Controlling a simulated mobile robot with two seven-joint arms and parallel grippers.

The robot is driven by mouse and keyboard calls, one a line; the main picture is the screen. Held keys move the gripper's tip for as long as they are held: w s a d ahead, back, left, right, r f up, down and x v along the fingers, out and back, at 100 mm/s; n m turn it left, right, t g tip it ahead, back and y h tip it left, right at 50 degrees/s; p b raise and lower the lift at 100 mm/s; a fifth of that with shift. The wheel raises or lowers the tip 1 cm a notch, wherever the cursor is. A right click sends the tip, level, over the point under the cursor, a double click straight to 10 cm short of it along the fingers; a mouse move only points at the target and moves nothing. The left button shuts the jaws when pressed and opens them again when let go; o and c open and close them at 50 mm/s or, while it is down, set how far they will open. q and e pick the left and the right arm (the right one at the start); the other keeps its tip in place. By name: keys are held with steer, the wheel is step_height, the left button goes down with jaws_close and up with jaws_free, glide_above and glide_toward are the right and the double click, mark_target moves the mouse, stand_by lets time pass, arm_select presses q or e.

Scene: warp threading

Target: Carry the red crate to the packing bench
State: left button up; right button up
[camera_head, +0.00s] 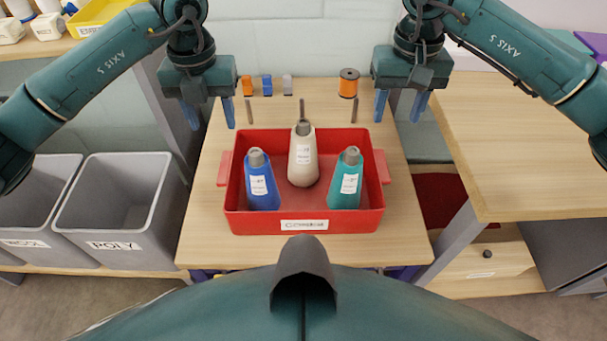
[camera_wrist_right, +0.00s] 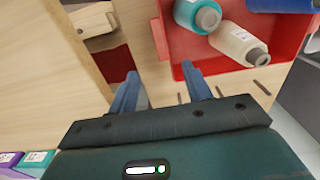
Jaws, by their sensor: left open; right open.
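The red crate (camera_head: 304,222) sits on a wooden table in front of me, with a handle on its left and right sides. It holds a blue bottle (camera_head: 262,182), a cream bottle (camera_head: 302,158) and a teal bottle (camera_head: 346,180). My left gripper (camera_head: 209,116) is open and empty, behind and left of the crate. My right gripper (camera_head: 398,106) is open and empty, behind and right of it. In the right wrist view the red crate (camera_wrist_right: 226,56) lies beyond the open fingers (camera_wrist_right: 165,92), apart from them.
Small orange, blue and grey spools (camera_head: 267,85) and a larger orange spool (camera_head: 348,83) stand at the table's back, near several short pegs. Grey bins (camera_head: 120,205) stand at the left. A bare wooden bench (camera_head: 520,150) is at the right, with a gap between.

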mark_target(226, 164)
arm_select(q)
step_height(226, 164, down, 13)
steer(key=shift+s+f, duration=0.1)
arm_select(e)
step_height(226, 164, down, 13)
steer(key=shift+s+f, duration=0.1)
arm_select(q)
steer(key=shift+c, duration=0.4)
arm_select(e)
steer(key=shift+c, duration=0.4)
arm_select(q)
jaws_close()
arm_select(e)
jaws_close()
